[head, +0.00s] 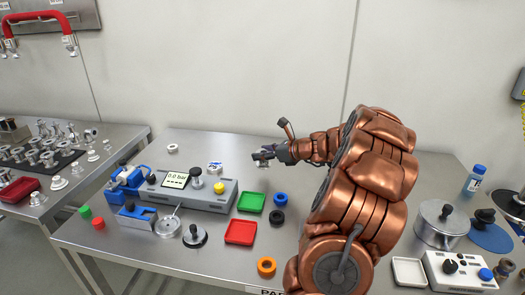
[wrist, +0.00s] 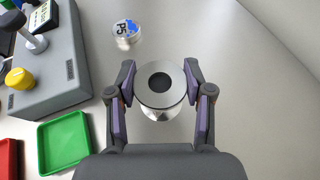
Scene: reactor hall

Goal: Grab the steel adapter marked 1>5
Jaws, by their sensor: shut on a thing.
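My gripper (head: 264,155) is held above the table, shut on a round steel adapter. In the wrist view the adapter (wrist: 160,97) sits between the two purple-padded fingers, its flat flange with a dark central hole facing the camera.
A grey pressure unit (head: 196,190) with a display and knobs stands to the left. Green (head: 251,202) and red (head: 241,232) trays lie nearer me, beside blue, black and orange rings. A side table (head: 60,160) holds many fittings. A steel pot (head: 440,223) stands right.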

